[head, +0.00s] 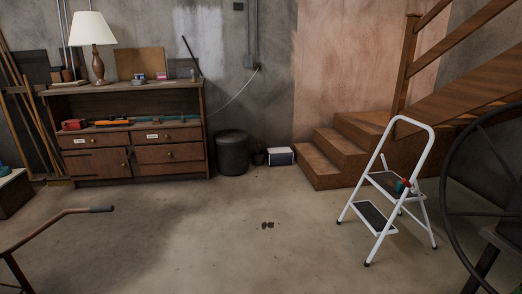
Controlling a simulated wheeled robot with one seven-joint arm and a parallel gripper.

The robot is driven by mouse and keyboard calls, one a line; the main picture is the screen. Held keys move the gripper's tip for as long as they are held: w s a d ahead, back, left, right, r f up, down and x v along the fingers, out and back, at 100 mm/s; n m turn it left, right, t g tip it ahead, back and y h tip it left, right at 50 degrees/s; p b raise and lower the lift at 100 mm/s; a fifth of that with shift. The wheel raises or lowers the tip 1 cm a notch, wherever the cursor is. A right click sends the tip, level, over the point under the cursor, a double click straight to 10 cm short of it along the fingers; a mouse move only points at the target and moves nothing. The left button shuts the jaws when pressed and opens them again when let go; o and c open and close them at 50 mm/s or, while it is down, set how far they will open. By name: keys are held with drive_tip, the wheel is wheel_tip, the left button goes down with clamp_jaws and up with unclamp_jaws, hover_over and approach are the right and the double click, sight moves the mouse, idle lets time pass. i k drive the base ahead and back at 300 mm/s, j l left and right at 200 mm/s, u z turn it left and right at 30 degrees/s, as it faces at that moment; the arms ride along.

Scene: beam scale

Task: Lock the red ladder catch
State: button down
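A white folding step ladder (388,197) with dark treads stands unfolded on the floor at the right, in front of the wooden stairs. A small red catch (401,186) shows on the ladder at its upper tread, with a small blue-green part beside it. The catch is too small here to tell whether it is locked. My gripper is not in view.
A wooden sideboard (140,131) with a lamp (93,33) stands at the back left. Wooden stairs (343,150) rise behind the ladder. A large dark wheel (449,200) stands right of it. A dark bin (232,153) stands at the wall. The middle floor is mostly clear.

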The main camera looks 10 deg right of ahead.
sight(403, 181)
drive_tip(key=i+z, duration=0.1)
drive_tip(key=i, duration=0.8)
drive_tip(key=i+j+z, duration=0.1)
drive_tip(key=i, duration=0.85)
drive_tip(key=i+l+z, duration=0.1)
drive_tip(key=i+z, duration=0.3)
drive_tip(key=i, duration=0.45)
drive_tip(key=i+j+z, duration=0.2)
drive_tip(key=i+z, duration=0.2)
drive_tip(key=i, duration=0.4)
drive_tip(key=i+u, duration=0.25)
drive_tip(key=k, duration=0.1)
